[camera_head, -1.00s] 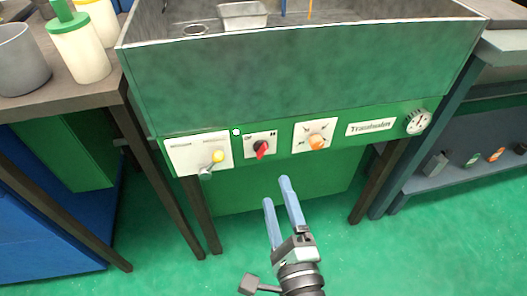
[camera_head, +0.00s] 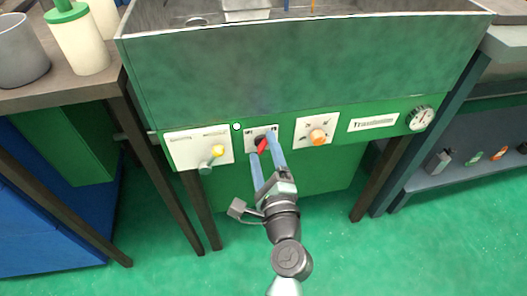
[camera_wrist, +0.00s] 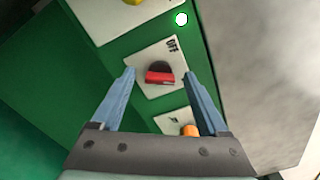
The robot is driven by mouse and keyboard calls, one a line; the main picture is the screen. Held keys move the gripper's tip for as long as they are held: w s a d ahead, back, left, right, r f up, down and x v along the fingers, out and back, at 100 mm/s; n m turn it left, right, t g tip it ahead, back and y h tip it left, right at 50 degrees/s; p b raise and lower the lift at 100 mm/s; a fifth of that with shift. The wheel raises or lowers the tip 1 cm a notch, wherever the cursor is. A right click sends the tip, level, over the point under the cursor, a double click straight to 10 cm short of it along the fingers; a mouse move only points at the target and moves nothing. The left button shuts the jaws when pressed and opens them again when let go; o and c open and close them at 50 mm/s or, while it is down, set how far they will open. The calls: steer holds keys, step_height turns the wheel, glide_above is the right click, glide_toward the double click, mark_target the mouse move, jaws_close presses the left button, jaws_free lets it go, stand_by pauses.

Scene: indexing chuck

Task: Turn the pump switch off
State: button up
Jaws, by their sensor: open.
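The switch with a red handle (camera_head: 262,145) sits on a small white plate on the green front panel. In the wrist view the red handle (camera_wrist: 159,78) is on a dark round base, and its plate has an "OFF" mark near one corner. The handle lies slantwise in the head view. My gripper (camera_head: 261,149) is open, its blue fingers reaching to either side of the switch. In the wrist view the handle shows between the fingertips (camera_wrist: 159,73), with a gap on both sides. I cannot tell how deep the fingers reach.
Left of the switch is a plate with a yellow-tipped lever (camera_head: 217,152). Right of it is an orange knob (camera_head: 317,136), then a nameplate (camera_head: 373,123) and a round gauge (camera_head: 420,118). A metal basin (camera_head: 300,75) is above. Open green floor lies below.

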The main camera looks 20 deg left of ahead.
steer(key=shift+w+a, duration=0.1)
steer(key=shift+c, duration=0.3)
jaws_close()
steer(key=shift+n+b, duration=0.3)
steer(key=shift+n, duration=0.1)
steer(key=n+b, duration=0.2)
steer(key=n, duration=0.1)
steer(key=n+b, duration=0.1)
steer(key=shift+f+n, duration=0.25)
steer(key=shift+n, duration=0.15)
steer(key=n+b, duration=0.2)
steer(key=n, duration=0.1)
steer(key=shift+n+b, duration=0.95)
steer(key=shift+n, duration=0.65)
steer(key=shift+r, duration=0.1)
